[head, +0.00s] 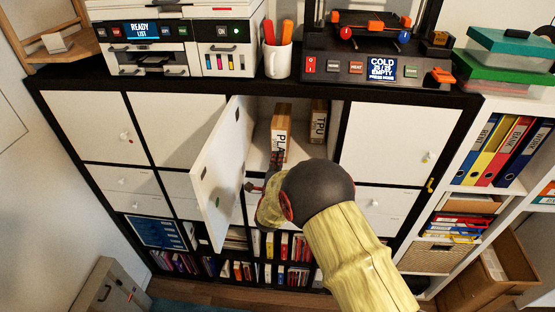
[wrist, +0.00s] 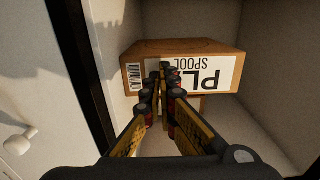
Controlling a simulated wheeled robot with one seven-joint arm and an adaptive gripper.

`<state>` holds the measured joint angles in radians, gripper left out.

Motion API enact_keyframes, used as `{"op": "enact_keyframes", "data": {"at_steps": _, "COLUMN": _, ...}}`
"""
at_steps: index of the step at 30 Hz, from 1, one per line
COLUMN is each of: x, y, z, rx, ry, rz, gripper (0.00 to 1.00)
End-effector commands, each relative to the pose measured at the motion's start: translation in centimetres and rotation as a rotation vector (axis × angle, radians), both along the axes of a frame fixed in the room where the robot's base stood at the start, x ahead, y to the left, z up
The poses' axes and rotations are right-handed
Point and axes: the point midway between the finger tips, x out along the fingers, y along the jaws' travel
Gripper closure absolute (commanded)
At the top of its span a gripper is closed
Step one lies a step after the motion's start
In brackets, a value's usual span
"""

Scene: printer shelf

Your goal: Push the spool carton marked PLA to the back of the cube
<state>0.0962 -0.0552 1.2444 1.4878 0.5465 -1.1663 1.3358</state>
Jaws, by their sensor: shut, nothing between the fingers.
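The spool carton marked PLA (head: 282,123) stands in the open cube (head: 258,135), at the front of its left half. It is brown with a white label. In the wrist view the carton (wrist: 183,52) fills the upper middle, its label upside down and partly covered by my fingers. My gripper (head: 275,160) is shut and empty at the cube's mouth. In the wrist view my gripper's tips (wrist: 163,77) are at the label face; whether they touch it I cannot tell. The carton's back is hidden.
A second carton marked TPU (head: 318,118) stands to the right in the same cube. The cube's white door (head: 222,168) is swung open to the left, close beside my gripper. Dark shelf framing (wrist: 75,60) borders the opening. A printer (head: 368,50) and mug (head: 277,60) stand on top.

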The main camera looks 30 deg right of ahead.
Motion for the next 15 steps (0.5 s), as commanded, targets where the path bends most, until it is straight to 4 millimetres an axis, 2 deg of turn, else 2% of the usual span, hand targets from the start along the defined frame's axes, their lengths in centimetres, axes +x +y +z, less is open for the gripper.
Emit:
{"op": "enact_keyframes", "data": {"at_steps": 5, "x": 1.0, "y": -0.6, "z": -0.3, "rx": 0.001, "ry": -0.003, "rz": -0.001, "gripper": 1.00}}
{"op": "enact_keyframes", "data": {"at_steps": 15, "x": 4.9, "y": -3.3, "z": -0.6, "rx": 0.001, "ry": -0.002, "rz": -0.001, "gripper": 1.00}}
